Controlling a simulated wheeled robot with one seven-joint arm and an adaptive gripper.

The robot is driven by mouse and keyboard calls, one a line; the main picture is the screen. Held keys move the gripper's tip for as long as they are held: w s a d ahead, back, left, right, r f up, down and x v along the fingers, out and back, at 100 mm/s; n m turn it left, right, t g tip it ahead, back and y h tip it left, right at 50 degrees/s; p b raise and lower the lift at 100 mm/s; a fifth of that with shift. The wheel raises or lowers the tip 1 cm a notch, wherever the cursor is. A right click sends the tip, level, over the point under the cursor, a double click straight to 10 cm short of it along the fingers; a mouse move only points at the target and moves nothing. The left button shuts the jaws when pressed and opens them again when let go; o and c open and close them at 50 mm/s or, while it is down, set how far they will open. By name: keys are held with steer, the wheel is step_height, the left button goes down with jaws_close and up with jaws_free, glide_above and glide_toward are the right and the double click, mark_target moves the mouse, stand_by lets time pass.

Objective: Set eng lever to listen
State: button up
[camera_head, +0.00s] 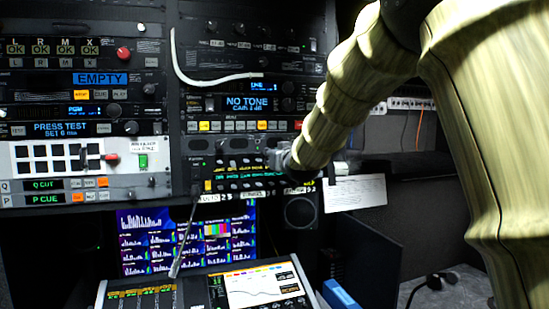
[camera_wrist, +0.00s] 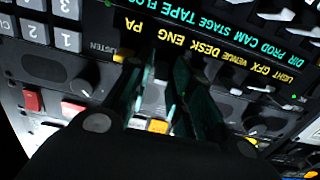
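The intercom panel (camera_head: 240,172) is low in the rack in the head view. In the wrist view its display strip (camera_wrist: 205,45) carries green and yellow names, with ENG between PA and DESK. A LISTEN label (camera_wrist: 103,47) shows to the left. My gripper (camera_wrist: 166,66) is at the panel just below ENG and PA, its two dark fingers apart with a gap between them. The ENG lever is mostly hidden by the fingers, so its position cannot be told. In the head view my gripper (camera_head: 278,160) is in front of the panel's right part, partly hidden by my arm.
Close beside the fingers are a dark knob (camera_wrist: 85,85), number keys (camera_wrist: 66,40), red buttons (camera_wrist: 30,99) and an orange button (camera_wrist: 158,126). Further levers line the panel to the right. Below the rack are a mixing console (camera_head: 150,300) and a monitor (camera_head: 165,242).

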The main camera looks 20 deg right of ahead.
steer(key=s, duration=1.2)
steer(key=shift+d+r, duration=0.25)
steer(key=shift+w, duration=0.1)
